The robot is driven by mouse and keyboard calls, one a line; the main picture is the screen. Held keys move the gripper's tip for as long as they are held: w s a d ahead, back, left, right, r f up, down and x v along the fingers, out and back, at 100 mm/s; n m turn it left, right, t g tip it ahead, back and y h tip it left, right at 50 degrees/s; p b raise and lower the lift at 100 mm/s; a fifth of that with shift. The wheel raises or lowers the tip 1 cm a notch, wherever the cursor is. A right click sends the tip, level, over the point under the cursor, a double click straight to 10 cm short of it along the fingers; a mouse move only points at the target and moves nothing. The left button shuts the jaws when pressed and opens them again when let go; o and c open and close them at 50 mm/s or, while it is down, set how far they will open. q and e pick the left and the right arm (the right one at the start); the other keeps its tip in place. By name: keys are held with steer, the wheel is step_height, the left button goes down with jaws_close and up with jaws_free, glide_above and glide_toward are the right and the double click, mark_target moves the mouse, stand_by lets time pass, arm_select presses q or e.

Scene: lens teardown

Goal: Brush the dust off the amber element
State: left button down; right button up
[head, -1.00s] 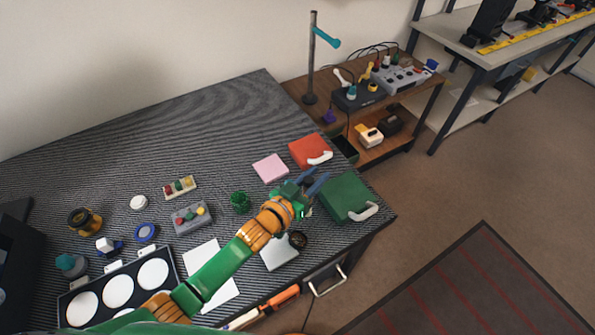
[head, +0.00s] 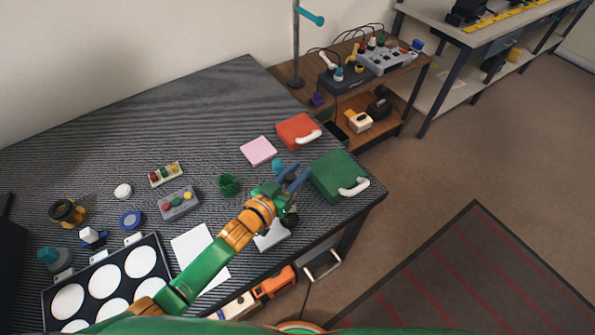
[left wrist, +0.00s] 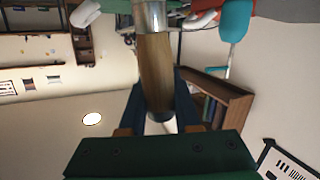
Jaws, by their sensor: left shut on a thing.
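My left gripper (head: 297,180) is over the right part of the striped table, beside the green box. In the left wrist view it is shut on a brush with a wooden handle (left wrist: 155,75) and a metal collar (left wrist: 149,16); the bristles are out of that view. A dark round piece with an amber rim (head: 67,212), which looks like the amber element, is at the far left of the table, well away from the gripper. Dust on it is too small to tell. My right gripper is not in view.
Near the left gripper are a green box (head: 335,172), a red box (head: 297,130), a pink block (head: 258,151) and a green cup (head: 229,184). A black tray with white discs (head: 104,282) lies at front left. A white sheet (head: 200,250) lies between.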

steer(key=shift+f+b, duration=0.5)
steer(key=shift+b, duration=0.05)
stand_by(0.4)
